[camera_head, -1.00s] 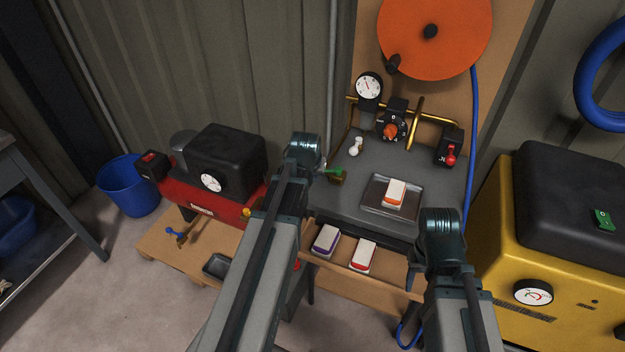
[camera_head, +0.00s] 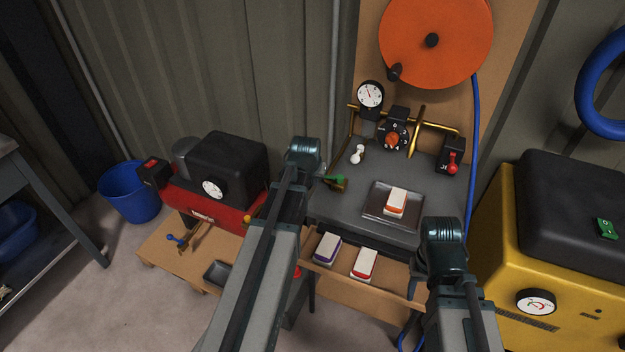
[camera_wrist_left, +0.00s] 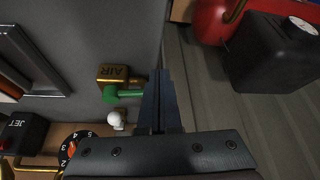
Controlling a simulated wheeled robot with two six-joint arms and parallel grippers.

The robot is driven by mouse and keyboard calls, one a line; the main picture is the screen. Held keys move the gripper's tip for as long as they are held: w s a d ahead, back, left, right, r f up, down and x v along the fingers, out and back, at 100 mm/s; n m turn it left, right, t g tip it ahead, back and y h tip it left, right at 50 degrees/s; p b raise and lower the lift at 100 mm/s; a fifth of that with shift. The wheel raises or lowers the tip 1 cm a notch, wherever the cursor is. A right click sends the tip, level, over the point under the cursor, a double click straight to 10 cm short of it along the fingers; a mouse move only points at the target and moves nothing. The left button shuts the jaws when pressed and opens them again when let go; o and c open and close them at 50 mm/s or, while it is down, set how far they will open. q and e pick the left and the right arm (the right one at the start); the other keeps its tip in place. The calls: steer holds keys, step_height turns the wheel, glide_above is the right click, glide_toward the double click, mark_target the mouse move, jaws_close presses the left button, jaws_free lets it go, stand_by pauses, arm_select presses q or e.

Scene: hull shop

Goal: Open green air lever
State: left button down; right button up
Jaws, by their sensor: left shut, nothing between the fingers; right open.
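The green air lever (camera_head: 335,180) sits at the left edge of the grey bench panel, just right of my left wrist. In the left wrist view the green lever (camera_wrist_left: 116,95) lies beside a brass block (camera_wrist_left: 113,72) marked AIR. My left gripper (camera_wrist_left: 158,92) is shut and empty, its fingers close beside the lever's free end. I cannot tell whether they touch it. In the head view my left arm hides these fingers. My right gripper (camera_head: 420,287) is open, low in front of the bench, largely hidden by its wrist.
A round dial (camera_head: 392,140), a white knob (camera_head: 357,154) and a red-levered JET box (camera_head: 452,163) stand behind the lever. A metal tray (camera_head: 377,216) holds an orange-and-white block. A red compressor (camera_head: 215,210) stands left, a yellow machine (camera_head: 500,270) right.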

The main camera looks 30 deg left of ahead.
arm_select(q)
steer(key=shift+s+d, duration=0.25)
steer(key=shift+d, duration=0.1)
steer(key=shift+s+f, duration=0.15)
steer(key=shift+s, duration=0.45)
steer(key=shift+s+d+f+b, duration=0.15)
steer(key=shift+s+b, duration=0.1)
steer(key=shift+s, duration=0.4)
steer(key=shift+s+f+b, duration=0.1)
steer(key=shift+s+b, duration=0.1)
steer(key=shift+s, duration=0.4)
steer(key=a+p+v, duration=0.1)
steer(key=p+v, duration=0.8)
steer(key=v, duration=0.1)
steer(key=shift+s, duration=0.2)
